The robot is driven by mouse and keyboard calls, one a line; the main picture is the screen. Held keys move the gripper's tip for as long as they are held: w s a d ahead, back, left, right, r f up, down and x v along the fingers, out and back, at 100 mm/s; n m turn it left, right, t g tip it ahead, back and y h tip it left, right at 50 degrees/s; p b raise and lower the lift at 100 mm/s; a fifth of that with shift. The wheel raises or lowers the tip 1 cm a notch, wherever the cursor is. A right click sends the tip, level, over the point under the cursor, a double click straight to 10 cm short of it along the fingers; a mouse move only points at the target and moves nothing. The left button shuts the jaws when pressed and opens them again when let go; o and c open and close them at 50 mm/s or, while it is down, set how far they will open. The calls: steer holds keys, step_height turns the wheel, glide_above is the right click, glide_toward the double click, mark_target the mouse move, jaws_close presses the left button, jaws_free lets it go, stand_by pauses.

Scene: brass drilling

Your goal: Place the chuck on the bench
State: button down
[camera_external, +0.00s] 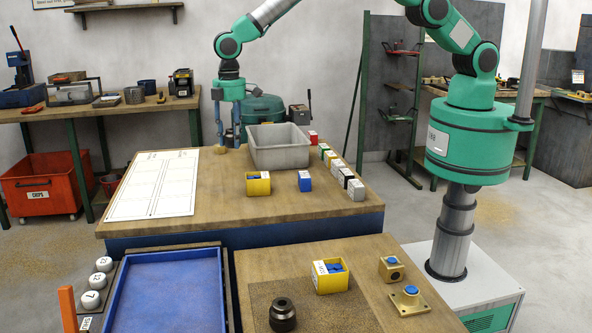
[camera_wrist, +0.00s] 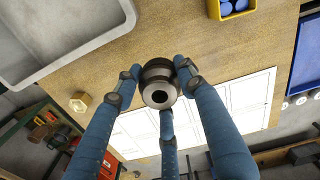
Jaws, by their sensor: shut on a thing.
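My gripper (camera_external: 228,135) is over the back of the large wooden bench (camera_external: 300,220), between the white sheet and the grey tray. In the wrist view, its three blue fingers (camera_wrist: 160,88) are shut around a dark round chuck (camera_wrist: 158,72) with a steel face and a centre hole. A similar dark stepped round piece (camera_external: 283,313) stands on the nearer bench.
A brass piece (camera_wrist: 80,102) lies close by my fingers. The white sheet (camera_external: 155,184) covers the bench's left; the grey tray (camera_external: 278,160) stands to the right. Several small boxes line the right edge; a yellow box (camera_external: 258,184) sits in front.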

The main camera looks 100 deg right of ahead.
stand_by(0.3)
steer(key=s+a+f+n+b, duration=0.1)
steer(key=s+a+f+n, duration=0.3)
steer(key=a, duration=0.8)
steer(key=s+a+n, duration=0.2)
steer(key=s+a, duration=0.4)
steer(key=a, duration=0.5)
steer(key=s+a+f+n+b, duration=0.1)
steer(key=s+a+f+n, duration=0.3)
steer(key=a, duration=0.8)
steer(key=s+a+f+n, duration=0.2)
steer(key=s+a+n, duration=0.2)
steer(key=s+a, duration=0.7)
steer(key=s+a+f+n, duration=0.2)
steer(key=s+a+n, duration=0.3)
steer(key=s+a, duration=0.6)
steer(key=s, duration=0.6)
steer(key=shift+s+a+f+b, duration=0.3)
steer(key=shift+a+f+b, duration=0.05)
steer(key=shift+b, duration=0.05)
steer(key=w+a, duration=0.3)
steer(key=a, duration=0.1)
steer(key=w+a+f, duration=0.1)
steer(key=w+a, duration=0.2)
steer(key=a, duration=0.1)
steer(key=w+a, duration=0.4)
steer(key=shift+a+f, duration=0.2)
